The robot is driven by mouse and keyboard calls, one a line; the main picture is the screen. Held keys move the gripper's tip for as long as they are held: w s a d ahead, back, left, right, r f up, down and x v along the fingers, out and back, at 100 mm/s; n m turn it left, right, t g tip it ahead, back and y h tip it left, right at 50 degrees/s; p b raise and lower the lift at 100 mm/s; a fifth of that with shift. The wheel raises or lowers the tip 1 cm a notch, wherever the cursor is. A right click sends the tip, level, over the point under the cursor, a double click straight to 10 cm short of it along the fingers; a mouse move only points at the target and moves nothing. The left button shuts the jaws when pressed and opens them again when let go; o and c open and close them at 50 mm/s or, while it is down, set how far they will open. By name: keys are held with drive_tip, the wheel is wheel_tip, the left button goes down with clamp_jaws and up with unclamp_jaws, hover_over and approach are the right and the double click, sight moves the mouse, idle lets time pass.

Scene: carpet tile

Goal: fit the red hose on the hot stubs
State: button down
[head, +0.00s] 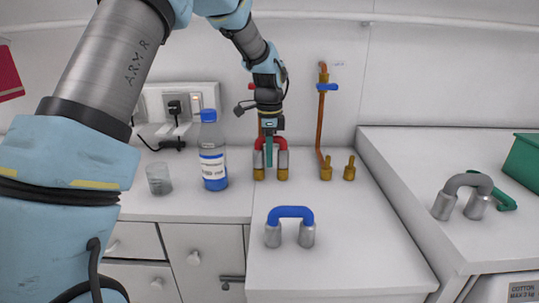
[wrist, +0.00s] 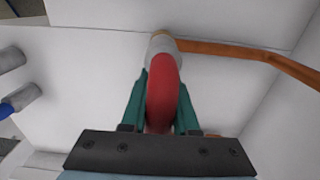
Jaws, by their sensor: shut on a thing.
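The red hose (head: 283,143) is a short bent tube with grey ends, standing upright with its ends down. Its grey ends sit directly over the left pair of brass stubs (head: 283,175), with only the stub bases showing below. A copper pipe, mostly hidden by my arm, rises behind that pair. My gripper (head: 269,158) points down and is shut on the red hose at the middle of its bend. In the wrist view the hose (wrist: 163,95) lies between the green fingers, and one grey end meets brass at the far side.
A second pair of brass stubs (head: 349,172) stands bare to the right, with a copper pipe (head: 321,125) and blue valve handle. A blue hose (head: 291,212) stands in front. A bottle (head: 212,155) and glass (head: 159,179) are left.

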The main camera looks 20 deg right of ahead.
drive_tip(key=shift+f, duration=0.15)
drive_tip(key=c, duration=0.6)
unclamp_jaws()
wheel_tip(320, 180, up, 11)
drive_tip(key=b, duration=0.2)
drive_tip(key=shift+b, duration=0.3)
